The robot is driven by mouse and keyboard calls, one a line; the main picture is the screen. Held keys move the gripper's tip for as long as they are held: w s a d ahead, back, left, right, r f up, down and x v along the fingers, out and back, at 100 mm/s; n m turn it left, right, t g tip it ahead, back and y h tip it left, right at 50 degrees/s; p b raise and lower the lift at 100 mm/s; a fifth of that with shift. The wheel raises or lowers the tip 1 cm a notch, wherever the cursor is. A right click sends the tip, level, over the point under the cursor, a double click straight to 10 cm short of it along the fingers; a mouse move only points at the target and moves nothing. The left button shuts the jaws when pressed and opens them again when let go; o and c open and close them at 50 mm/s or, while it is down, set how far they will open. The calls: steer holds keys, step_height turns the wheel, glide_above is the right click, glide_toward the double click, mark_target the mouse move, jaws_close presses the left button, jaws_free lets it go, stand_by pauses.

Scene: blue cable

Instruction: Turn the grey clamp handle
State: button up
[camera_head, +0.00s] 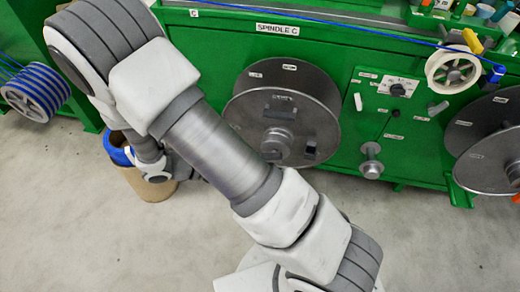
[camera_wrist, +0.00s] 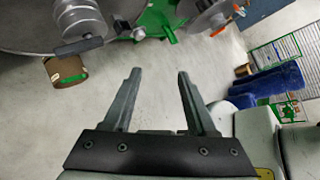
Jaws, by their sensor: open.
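My gripper (camera_wrist: 159,76) is open and empty in the wrist view, its two dark fingers over bare floor. In the wrist view a large grey reel (camera_wrist: 25,25) fills the upper left, with a dark grey bar-shaped handle (camera_wrist: 78,46) at its hub. The handle is left of and above my fingertips, apart from them. In the head view the Spindle C reel (camera_head: 250,100) stands against the green machine, with dark blocks (camera_head: 280,110) on its face. I cannot tell for certain which part is the clamp handle. My arm covers the reel's lower left edge there, and my fingers cannot be made out.
A cardboard drum (camera_head: 158,187) with a blue rim stands left of the reel. A control panel (camera_head: 395,88) with small levers and a second reel (camera_head: 490,140) are to the right. The floor ahead is clear.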

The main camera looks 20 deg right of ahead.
step_height(320, 180, up, 6)
steer(key=s+d+m+g+y+p, duration=0.1)
steer(key=m+y, duration=0.1)
steer(key=m, duration=0.2)
steer(key=shift+s+d+m+y, duration=0.25)
steer(key=shift+d+m+y, duration=0.05)
